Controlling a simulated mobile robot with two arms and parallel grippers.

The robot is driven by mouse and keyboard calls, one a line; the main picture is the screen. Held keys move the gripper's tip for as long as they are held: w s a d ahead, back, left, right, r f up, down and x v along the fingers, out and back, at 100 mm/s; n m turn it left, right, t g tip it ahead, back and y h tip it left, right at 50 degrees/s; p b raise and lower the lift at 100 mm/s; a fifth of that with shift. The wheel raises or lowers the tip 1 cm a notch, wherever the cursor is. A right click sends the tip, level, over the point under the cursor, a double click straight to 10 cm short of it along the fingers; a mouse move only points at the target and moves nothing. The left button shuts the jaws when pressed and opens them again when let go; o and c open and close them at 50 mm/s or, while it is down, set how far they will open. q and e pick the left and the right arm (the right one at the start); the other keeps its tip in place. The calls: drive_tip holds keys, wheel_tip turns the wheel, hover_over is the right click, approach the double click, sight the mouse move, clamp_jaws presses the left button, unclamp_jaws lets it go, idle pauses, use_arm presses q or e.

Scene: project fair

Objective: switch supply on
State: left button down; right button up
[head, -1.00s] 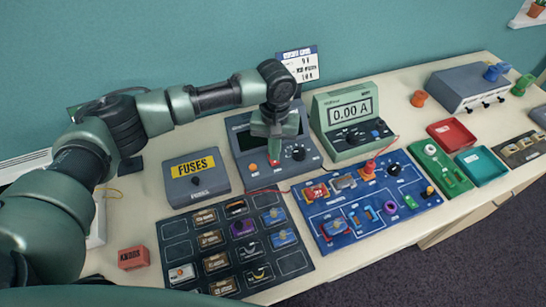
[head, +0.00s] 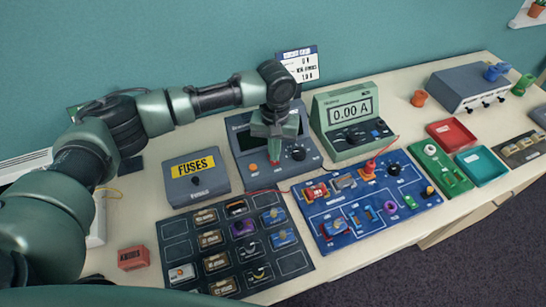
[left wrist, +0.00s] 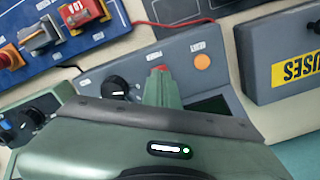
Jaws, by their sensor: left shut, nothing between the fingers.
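The supply (head: 309,154) is a grey box with a sloped front at the back of the table, left of the green meter. It has a dark screen, an orange button (head: 254,168) and a black knob (head: 293,152). My left gripper (head: 274,156) points down in front of it, shut and empty. In the left wrist view its fingertips (left wrist: 160,76) are at a small red part (left wrist: 160,68) between the knob (left wrist: 117,88) and the orange button (left wrist: 203,62). The fingers partly hide the red part; I cannot tell whether they touch it. My right gripper is out of view.
The green meter (head: 348,116) reads 0.00 A. The grey fuses box (head: 197,186) stands left of the supply. A blue circuit board (head: 341,236) and a dark parts board (head: 228,262) lie in front. A red wire runs between the supply and the blue board.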

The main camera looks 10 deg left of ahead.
use_arm(q)
drive_tip(key=shift+s+f, duration=0.1)
drive_tip(key=shift+f, duration=0.85)
idle(0.3)
wheel_tip(320, 180, up, 2)
drive_tip(key=shift+p, duration=1.1)
wheel_tip(320, 180, up, 5)
drive_tip(key=p, duration=0.6)
drive_tip(key=shift+r, duration=0.1)
